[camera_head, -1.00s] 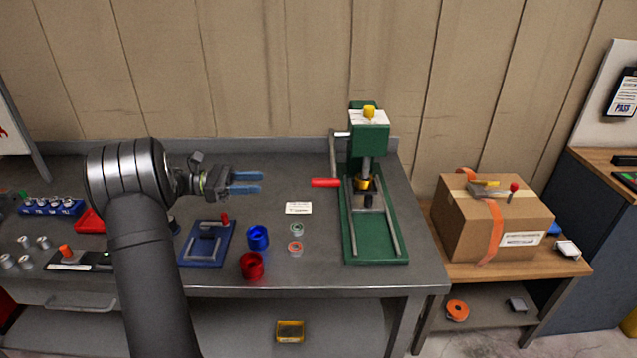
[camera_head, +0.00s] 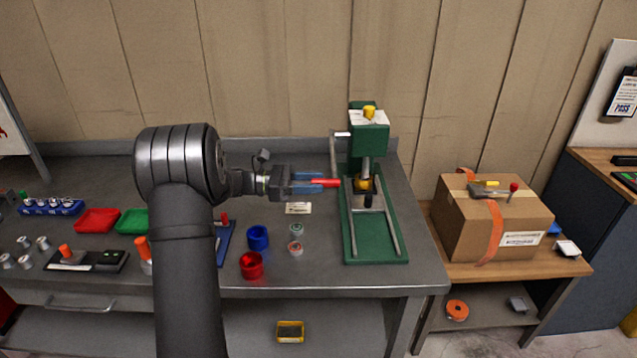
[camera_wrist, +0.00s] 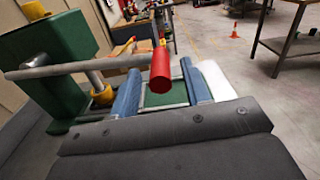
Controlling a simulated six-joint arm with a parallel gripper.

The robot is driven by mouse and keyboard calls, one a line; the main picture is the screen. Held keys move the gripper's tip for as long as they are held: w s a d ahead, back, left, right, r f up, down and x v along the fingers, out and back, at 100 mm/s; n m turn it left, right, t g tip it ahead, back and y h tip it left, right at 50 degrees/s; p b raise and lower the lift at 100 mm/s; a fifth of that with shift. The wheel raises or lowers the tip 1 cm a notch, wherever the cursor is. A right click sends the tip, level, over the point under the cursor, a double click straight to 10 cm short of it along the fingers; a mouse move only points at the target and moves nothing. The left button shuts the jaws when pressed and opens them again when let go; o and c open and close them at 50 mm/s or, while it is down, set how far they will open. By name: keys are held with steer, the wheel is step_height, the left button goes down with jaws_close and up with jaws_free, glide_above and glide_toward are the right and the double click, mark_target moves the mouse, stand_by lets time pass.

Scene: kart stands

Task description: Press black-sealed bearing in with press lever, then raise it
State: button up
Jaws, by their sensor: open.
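The green press (camera_head: 375,246) stands at the right end of the bench, its lever arm (camera_head: 333,155) hanging down on the left and ending in a red grip (camera_head: 326,183). My gripper (camera_head: 308,183) is open, with its blue fingers on either side of the red grip. In the wrist view the red grip (camera_wrist: 160,70) shows between the two blue fingers, with gaps beside it. A yellow-gold part (camera_head: 362,185) sits under the press ram (camera_head: 367,166), with a small dark piece (camera_head: 368,201) just in front of it. I cannot make out a black-sealed bearing.
A blue cup (camera_head: 258,238), a red cup (camera_head: 251,265) and two small rings, one greenish (camera_head: 298,229) and one reddish (camera_head: 295,248), stand left of the press. A white card (camera_head: 298,208) lies behind them. A cardboard box (camera_head: 495,225) sits on the side table.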

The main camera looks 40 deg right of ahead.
steer(key=shift+x, duration=0.9)
steer(key=shift+c, duration=0.4)
jaws_close()
step_height(320, 180, up, 12)
steer(key=w+d+n, duration=0.1)
steer(key=n, duration=0.3)
steer(key=shift+w+d+n, duration=0.25)
steer(key=shift+w+n, duration=0.1)
steer(key=shift+n, duration=0.05)
steer(key=shift+o, duration=0.4)
jaws_free()
steer(key=shift+w, duration=0.1)
